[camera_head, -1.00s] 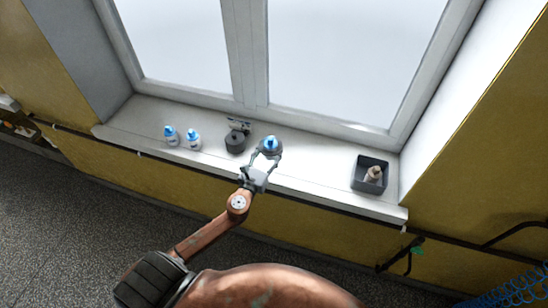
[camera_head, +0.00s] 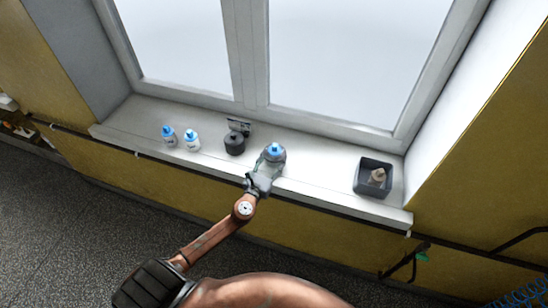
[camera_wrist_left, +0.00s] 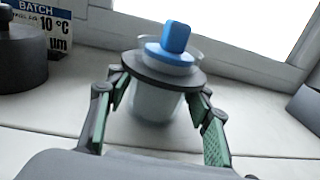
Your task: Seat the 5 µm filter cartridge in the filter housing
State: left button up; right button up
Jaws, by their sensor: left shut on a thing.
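A blue-topped cartridge (camera_head: 275,147) stands inside a clear, cup-like filter housing with a dark collar. In the left wrist view the blue handle (camera_wrist_left: 177,38) rises above the clear rim, and the dark collar (camera_wrist_left: 150,75) rings the housing (camera_wrist_left: 155,102). My left gripper (camera_head: 267,168) is shut on the housing, one finger on each side of it below the collar; its green pads also show in the left wrist view (camera_wrist_left: 160,105). The cartridge's lower body and any label are hard to see. My right gripper is not in view.
Two blue-capped cartridges (camera_head: 169,136) (camera_head: 191,141) stand left on the windowsill (camera_head: 320,180).

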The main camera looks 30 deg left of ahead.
pick_arm(q)
jog(key=o, duration=1.2)
jog(key=shift+s, duration=0.1)
